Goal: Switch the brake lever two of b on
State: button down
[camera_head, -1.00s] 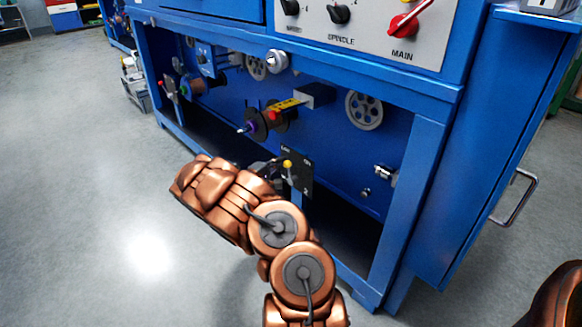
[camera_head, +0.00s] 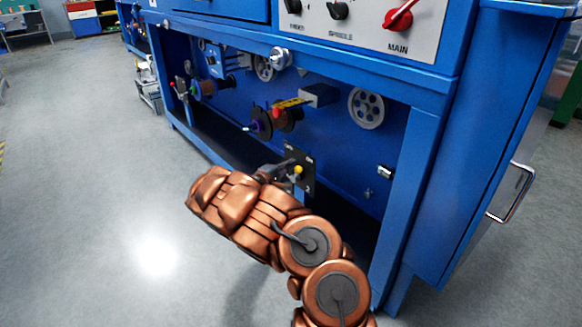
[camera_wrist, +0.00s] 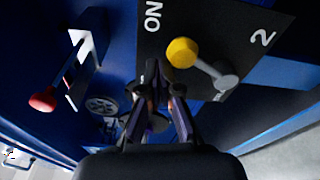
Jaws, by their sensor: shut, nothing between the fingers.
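The lever marked 2 has a yellow knob (camera_wrist: 181,52) on a grey arm with a grey pivot end. It sits on a dark plate (camera_wrist: 252,22) lettered ON and 2; other lettering is too small to read. In the head view the yellow knob (camera_head: 298,169) and plate (camera_head: 307,178) show low inside the blue machine. My gripper (camera_wrist: 160,86) is shut and empty, just below and left of the knob in the wrist view. I cannot tell whether it touches the lever. In the head view my gripper (camera_head: 278,172) is left of the knob, partly hidden by my wrist.
A red-knobbed part (camera_wrist: 43,100) is left in the wrist view. In the head view, a spool (camera_head: 262,122), a yellow-labelled part (camera_head: 290,103) and a grey pulley (camera_head: 367,107) are above the plate. A blue post (camera_head: 409,180) stands right. Floor at left is clear.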

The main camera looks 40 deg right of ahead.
jog(key=shift+s+d+f, duration=0.2)
jog(key=shift+s+d, duration=0.2)
jog(key=shift+s, duration=0.25)
jog(key=shift+r, duration=0.1)
jog(key=shift+w+d+r, duration=0.1)
jog(key=shift+w+r, duration=0.1)
jog(key=shift+w, duration=0.05)
jog(key=w+r, duration=0.2)
jog(key=w, duration=0.1)
jog(key=shift+d+r, duration=0.15)
jog(key=a+p, duration=0.3)
jog(key=a, duration=0.7)
jog(key=shift+w+f+p, duration=0.2)
jog(key=shift+f+p, duration=0.1)
jog(key=shift+f, duration=0.1)
jog(key=shift+a, duration=0.1)
